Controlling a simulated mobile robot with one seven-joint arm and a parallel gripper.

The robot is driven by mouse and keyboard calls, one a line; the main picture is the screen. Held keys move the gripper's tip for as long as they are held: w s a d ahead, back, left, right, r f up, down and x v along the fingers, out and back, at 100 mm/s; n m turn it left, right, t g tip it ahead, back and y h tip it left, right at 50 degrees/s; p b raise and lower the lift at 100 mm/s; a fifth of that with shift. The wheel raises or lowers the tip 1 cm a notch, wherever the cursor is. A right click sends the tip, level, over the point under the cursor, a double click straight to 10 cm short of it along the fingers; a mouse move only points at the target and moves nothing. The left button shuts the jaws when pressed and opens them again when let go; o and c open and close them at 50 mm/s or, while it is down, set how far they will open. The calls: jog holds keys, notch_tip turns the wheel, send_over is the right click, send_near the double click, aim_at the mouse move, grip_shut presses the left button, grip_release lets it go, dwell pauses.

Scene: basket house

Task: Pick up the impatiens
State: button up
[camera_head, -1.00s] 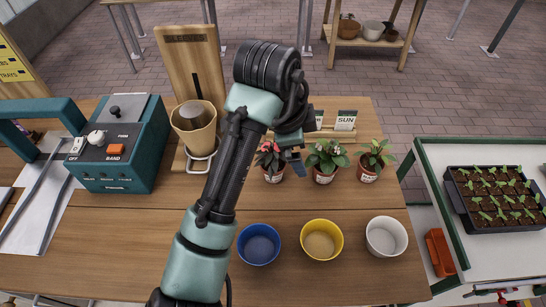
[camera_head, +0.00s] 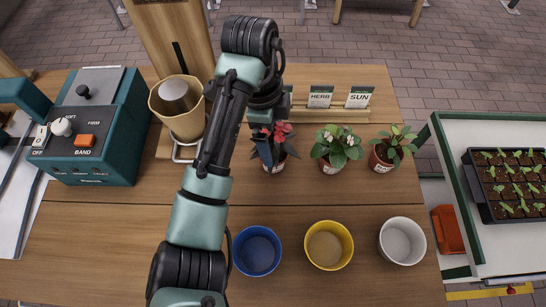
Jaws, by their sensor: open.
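Three small potted plants stand in a row on the wooden table (camera_head: 350,215). The left one is a red-flowered plant (camera_head: 281,131) with dark leaves. The middle one is a white-flowered plant (camera_head: 337,146) with green leaves. The right one is a leafy plant (camera_head: 393,146) with green and reddish leaves. Their pot labels are too small to read, so I cannot tell for sure which is the impatiens. My gripper (camera_head: 267,150) is open and points down at the red-flowered plant. Its fingers and my arm hide part of that plant; contact cannot be told.
Blue (camera_head: 256,251), yellow (camera_head: 329,245) and white (camera_head: 402,241) empty pots stand in front. A teal machine (camera_head: 92,130) and a tan cup holder (camera_head: 181,108) are on the left. A card rack (camera_head: 335,115) stands behind the plants. A seedling tray (camera_head: 512,185) is at right.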

aim_at(272, 150)
jog(key=shift+s+f, duration=0.15)
jog(key=shift+f, duration=2.65)
jog(key=shift+r, duration=0.1)
jog(key=c, duration=1.3)
